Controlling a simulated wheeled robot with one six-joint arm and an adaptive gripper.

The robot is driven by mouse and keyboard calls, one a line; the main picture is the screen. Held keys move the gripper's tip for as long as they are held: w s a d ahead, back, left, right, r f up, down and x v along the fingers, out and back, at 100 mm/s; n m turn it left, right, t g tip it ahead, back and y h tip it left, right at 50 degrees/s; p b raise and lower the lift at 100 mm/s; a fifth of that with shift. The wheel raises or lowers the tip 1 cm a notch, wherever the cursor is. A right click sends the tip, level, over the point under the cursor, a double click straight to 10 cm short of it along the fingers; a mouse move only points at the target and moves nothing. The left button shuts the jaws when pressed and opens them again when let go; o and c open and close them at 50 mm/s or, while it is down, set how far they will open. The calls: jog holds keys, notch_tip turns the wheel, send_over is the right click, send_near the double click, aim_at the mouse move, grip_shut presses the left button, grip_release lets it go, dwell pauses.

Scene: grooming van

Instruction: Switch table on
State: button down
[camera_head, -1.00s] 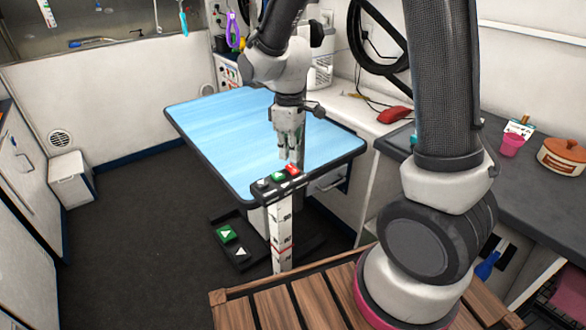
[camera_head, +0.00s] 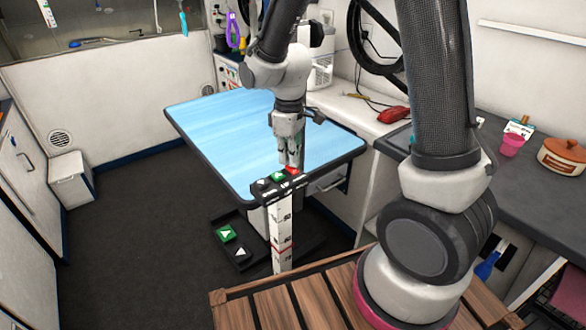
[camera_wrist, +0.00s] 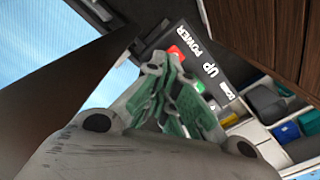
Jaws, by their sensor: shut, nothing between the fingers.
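The grooming table (camera_head: 225,135) has a light blue top with a dark rim. A dark control panel (camera_head: 286,191) sits at its near edge with a white button (camera_head: 263,182), a green button (camera_head: 277,177) and a red button (camera_head: 294,171) in a row. In the wrist view the panel reads POWER beside the red button (camera_wrist: 175,50) and UP beside the green button (camera_wrist: 197,87). My gripper (camera_head: 291,164) is shut and empty, pointing down at the red button and partly covering it. I cannot tell whether the fingertips touch it. They also show in the wrist view (camera_wrist: 160,68).
A marked white post (camera_head: 281,235) stands below the panel. Floor pedals (camera_head: 233,242) with arrows lie beneath the table. A counter at right holds a pink cup (camera_head: 510,145) and a lidded pot (camera_head: 563,157). The floor at left is clear.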

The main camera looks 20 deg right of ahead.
jog(key=shift+f, duration=0.4)
jog(key=shift+r, duration=3.55)
